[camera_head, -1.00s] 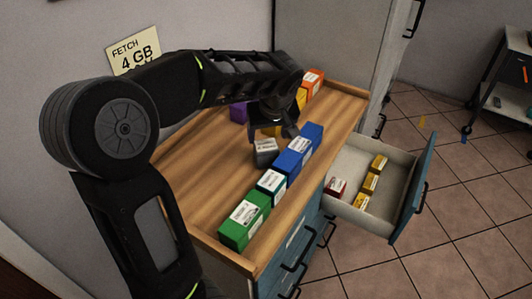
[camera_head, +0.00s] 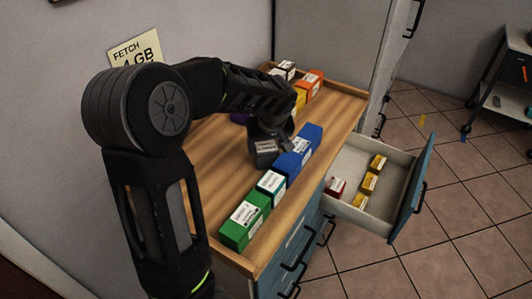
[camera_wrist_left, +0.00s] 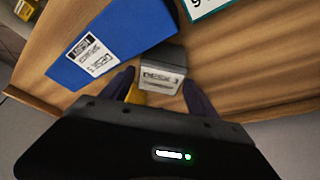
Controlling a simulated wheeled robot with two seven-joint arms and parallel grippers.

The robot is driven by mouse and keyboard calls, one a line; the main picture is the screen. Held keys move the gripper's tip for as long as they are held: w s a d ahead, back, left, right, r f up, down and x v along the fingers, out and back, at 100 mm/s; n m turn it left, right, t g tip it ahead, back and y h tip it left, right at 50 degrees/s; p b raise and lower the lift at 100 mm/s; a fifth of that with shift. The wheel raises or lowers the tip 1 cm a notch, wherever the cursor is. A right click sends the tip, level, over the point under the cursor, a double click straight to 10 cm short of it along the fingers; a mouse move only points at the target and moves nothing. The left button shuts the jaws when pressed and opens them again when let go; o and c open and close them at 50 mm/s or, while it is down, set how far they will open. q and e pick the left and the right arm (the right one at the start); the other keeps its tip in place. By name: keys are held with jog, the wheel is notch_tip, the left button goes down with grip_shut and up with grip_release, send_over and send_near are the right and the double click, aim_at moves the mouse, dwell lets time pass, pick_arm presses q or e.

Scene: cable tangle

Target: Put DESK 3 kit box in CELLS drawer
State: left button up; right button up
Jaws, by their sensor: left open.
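A small grey kit box (camera_head: 265,155) stands on the wooden cabinet top, left of the blue boxes. In the left wrist view the grey box (camera_wrist_left: 162,76) has a white label that seems to read DESK, with an unclear number. My left gripper (camera_head: 270,132) is low over the box. In the wrist view its open fingers (camera_wrist_left: 158,84) reach to either side of the box's near end. An open drawer (camera_head: 402,190) with a blue front juts out right of the cabinet. It holds several yellow boxes (camera_head: 369,183) and a red box (camera_head: 336,187). Its label is not visible.
Blue boxes (camera_head: 299,150), a teal box (camera_head: 271,184) and a green box (camera_head: 244,220) line the cabinet's front edge. Orange (camera_head: 312,80) and other boxes stand at the back. A raised wooden rim (camera_head: 300,213) edges the top. A dark cart (camera_head: 505,85) stands far right.

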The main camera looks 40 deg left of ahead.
aim_at(267, 147)
pick_arm(q)
jog(key=shift+c, duration=0.4)
jog(key=c, duration=1.3)
jog(key=shift+r, duration=0.1)
notch_tip(267, 147, up, 10)
jog(key=shift+b, duration=0.4)
